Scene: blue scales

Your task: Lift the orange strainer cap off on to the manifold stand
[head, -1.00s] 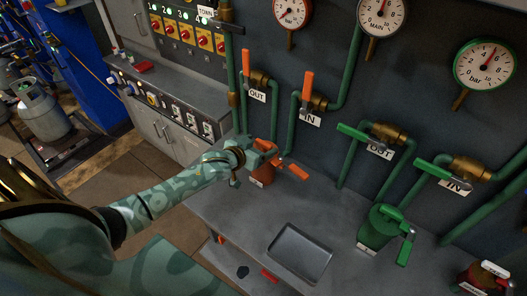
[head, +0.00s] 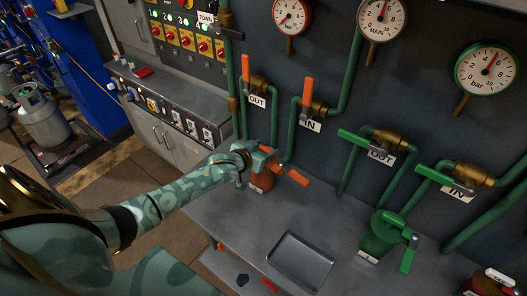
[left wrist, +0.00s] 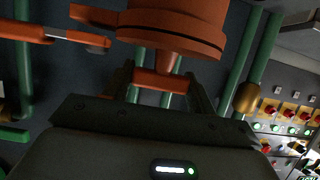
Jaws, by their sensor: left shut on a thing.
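The orange strainer (head: 262,182) stands on the grey manifold stand (head: 225,208), below the orange-handled valves. My left gripper (head: 268,163) is at its top, coming in from the left, and hides part of the cap. In the left wrist view the round orange cap (left wrist: 170,40) fills the top of the picture, with a short stem and a crossbar (left wrist: 160,80). My left gripper (left wrist: 158,88) is shut on this crossbar. I cannot tell whether the cap is apart from the strainer body. My right gripper is not in view.
An orange lever (head: 298,177) sticks out right of the strainer. A shallow grey tray (head: 299,262) lies on the stand. A green strainer (head: 378,238) stands to the right, a dark red one (head: 484,285) at the far right. Green pipes (head: 290,135) rise behind.

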